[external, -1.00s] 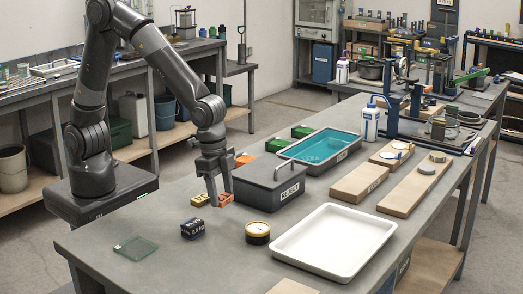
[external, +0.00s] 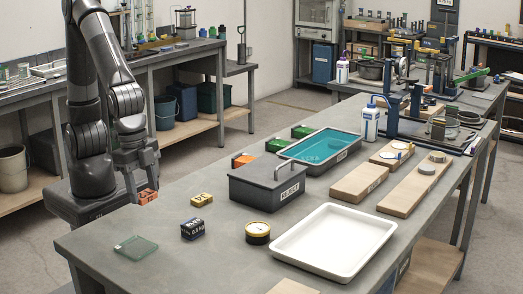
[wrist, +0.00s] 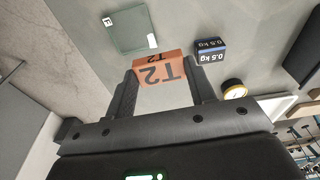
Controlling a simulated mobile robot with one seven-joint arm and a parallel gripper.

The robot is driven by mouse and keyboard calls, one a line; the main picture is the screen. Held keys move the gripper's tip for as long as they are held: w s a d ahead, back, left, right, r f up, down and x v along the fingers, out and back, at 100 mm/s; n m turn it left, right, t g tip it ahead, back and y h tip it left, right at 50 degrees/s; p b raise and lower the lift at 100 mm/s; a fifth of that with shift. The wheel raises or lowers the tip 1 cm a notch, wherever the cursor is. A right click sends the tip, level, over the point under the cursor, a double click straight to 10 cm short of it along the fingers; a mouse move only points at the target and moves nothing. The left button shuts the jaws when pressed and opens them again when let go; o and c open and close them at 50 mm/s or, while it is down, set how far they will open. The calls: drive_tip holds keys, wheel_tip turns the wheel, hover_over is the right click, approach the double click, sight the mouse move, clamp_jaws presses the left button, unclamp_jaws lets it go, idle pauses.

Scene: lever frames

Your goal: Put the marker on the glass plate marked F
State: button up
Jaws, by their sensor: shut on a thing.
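My gripper (external: 143,192) is shut on an orange block marked T2 (external: 148,197), the likely marker. In the wrist view the block (wrist: 160,70) sits between the two fingertips of my gripper (wrist: 161,82), its T2 faces showing. The glass plate (external: 136,248) is a clear greenish square lying flat near the table's front left. The wrist view shows the plate (wrist: 127,30) with a small white F label, beyond the block and a little to the left. The block is apart from the plate and appears held above the table.
A round gauge (external: 257,233), a grey lidded box (external: 268,186) and a white tray (external: 334,243) lie farther right. The table around the plate is clear.

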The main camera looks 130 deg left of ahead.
drive_tip(key=s+d, duration=0.9)
drive_tip(key=d, duration=0.3)
hover_over(136, 246)
drive_tip(key=shift+m, duration=0.4)
drive_tip(key=f, duration=0.6)
drive_tip(key=shift+s+f, duration=0.2)
drive_tip(key=shift+s, duration=0.05)
drive_tip(key=shift+f, duration=1.95)
drive_tip(key=shift+f, duration=0.1)
drive_tip(key=o, duration=1)
drive_tip(key=shift+c, duration=0.2)
